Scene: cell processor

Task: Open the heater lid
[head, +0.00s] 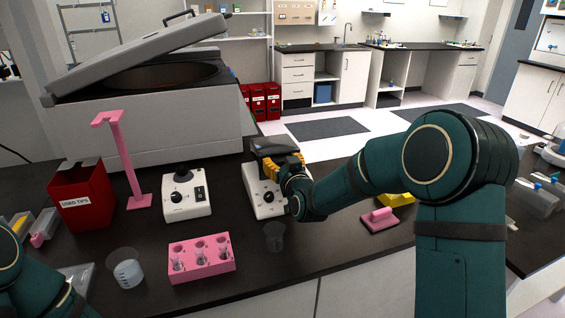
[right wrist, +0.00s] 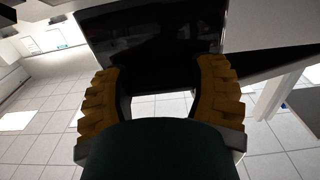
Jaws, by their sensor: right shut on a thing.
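The heater (head: 256,192) is a small white device with a dark lid (head: 272,143) at its back, in the middle of the black bench in the head view. The lid appears tilted up from the body; its exact angle is hard to tell. My right gripper (head: 281,163) has yellow ridged fingers at the lid and is shut on it. In the right wrist view the dark lid (right wrist: 150,38) lies between and beyond the fingers (right wrist: 160,95). My left arm shows at the lower left, with its gripper out of view.
A similar white device (head: 185,195) stands left of the heater. A pink tube rack (head: 202,259), a clear cup (head: 274,237) and a beaker (head: 127,271) are in front. A large centrifuge (head: 165,135) stands behind left. A pink block (head: 379,220) lies right, under my right arm.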

